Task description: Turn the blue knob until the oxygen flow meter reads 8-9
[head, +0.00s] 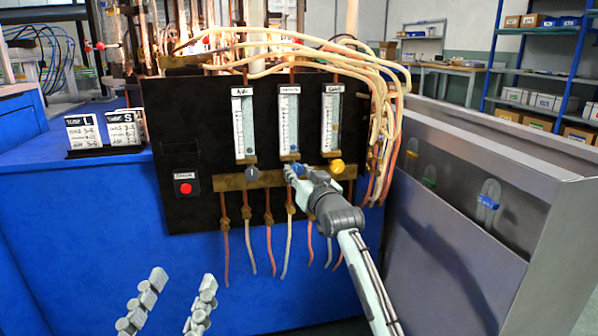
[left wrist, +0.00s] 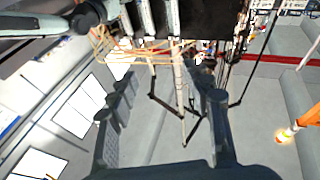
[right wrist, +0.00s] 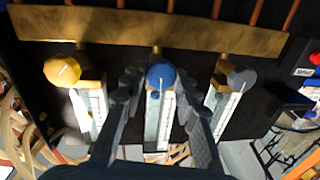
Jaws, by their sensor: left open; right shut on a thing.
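The black panel (head: 200,120) carries three flow meters. The middle flow meter (head: 289,122), in line with the blue knob, has a label and scale too small to read, so I cannot tell its reading. The blue knob (right wrist: 161,76) sits at the lower end of this meter. My right gripper (right wrist: 160,78) is shut on the blue knob, one finger on each side. In the head view, my right gripper (head: 298,172) covers most of the blue knob. My left gripper (head: 183,279) is open and empty, low in front of the blue bench.
A grey knob (head: 252,173) and a yellow knob (head: 337,166) flank the blue one closely. A red button (head: 185,188) is at the panel's left. Tubes hang below the brass bar (head: 230,181). A grey metal cabinet (head: 440,190) stands at the right.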

